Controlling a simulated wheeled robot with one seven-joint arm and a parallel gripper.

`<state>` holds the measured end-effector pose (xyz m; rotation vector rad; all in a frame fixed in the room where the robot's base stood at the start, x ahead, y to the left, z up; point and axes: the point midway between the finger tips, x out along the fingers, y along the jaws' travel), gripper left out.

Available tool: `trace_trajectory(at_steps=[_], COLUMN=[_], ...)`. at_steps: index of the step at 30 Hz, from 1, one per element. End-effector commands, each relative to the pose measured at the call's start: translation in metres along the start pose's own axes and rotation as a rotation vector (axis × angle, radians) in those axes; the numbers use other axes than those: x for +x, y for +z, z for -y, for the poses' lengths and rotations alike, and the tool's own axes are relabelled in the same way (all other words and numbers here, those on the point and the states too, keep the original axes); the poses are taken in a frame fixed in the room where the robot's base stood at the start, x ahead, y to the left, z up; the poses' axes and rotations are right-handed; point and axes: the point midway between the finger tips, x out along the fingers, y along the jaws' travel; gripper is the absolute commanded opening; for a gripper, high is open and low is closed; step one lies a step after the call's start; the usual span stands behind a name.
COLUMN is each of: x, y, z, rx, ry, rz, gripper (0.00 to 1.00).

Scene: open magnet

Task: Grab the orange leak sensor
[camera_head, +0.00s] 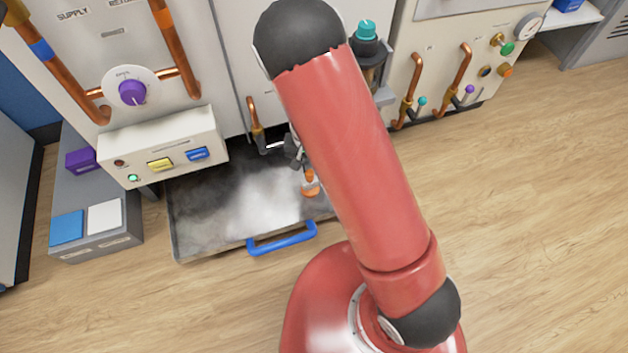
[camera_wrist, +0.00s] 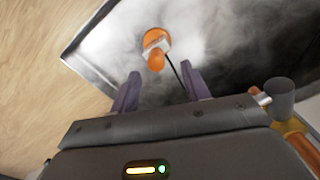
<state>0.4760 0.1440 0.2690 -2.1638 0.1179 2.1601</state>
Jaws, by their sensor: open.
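The orange leak sensor (camera_wrist: 156,40) has a round orange base, a pale collar and an orange knob. It sits on the metal drip tray (camera_wrist: 90,62), and a thin dark cable runs from it. My gripper (camera_wrist: 158,78) is open, with its two purple-grey fingers apart and nothing between them. The sensor is ahead of the fingertips, roughly in line with the gap. In the head view the sensor (camera_head: 310,186) shows just left of my red arm, which hides part of the tray and most of my gripper.
The tray has a blue handle (camera_head: 282,238) at its front. A control box (camera_head: 163,147) with buttons overhangs the tray at the left. A copper pipe (camera_head: 254,117) with a valve stands behind the tray. The wooden floor (camera_head: 540,200) at the right is clear.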

Motion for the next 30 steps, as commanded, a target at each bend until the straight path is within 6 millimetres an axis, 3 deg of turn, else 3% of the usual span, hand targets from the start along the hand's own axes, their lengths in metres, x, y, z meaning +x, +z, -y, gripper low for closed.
trace_trajectory(at_steps=[18, 27, 30], x=[0.077, 0.080, 0.080], y=[0.003, 0.003, 0.003], z=[-0.007, -0.006, -0.006], rx=[0.001, 0.000, 0.000], ry=[0.005, 0.004, 0.004], rz=[0.002, 0.001, 0.001], gripper=[0.46, 0.46, 0.35])
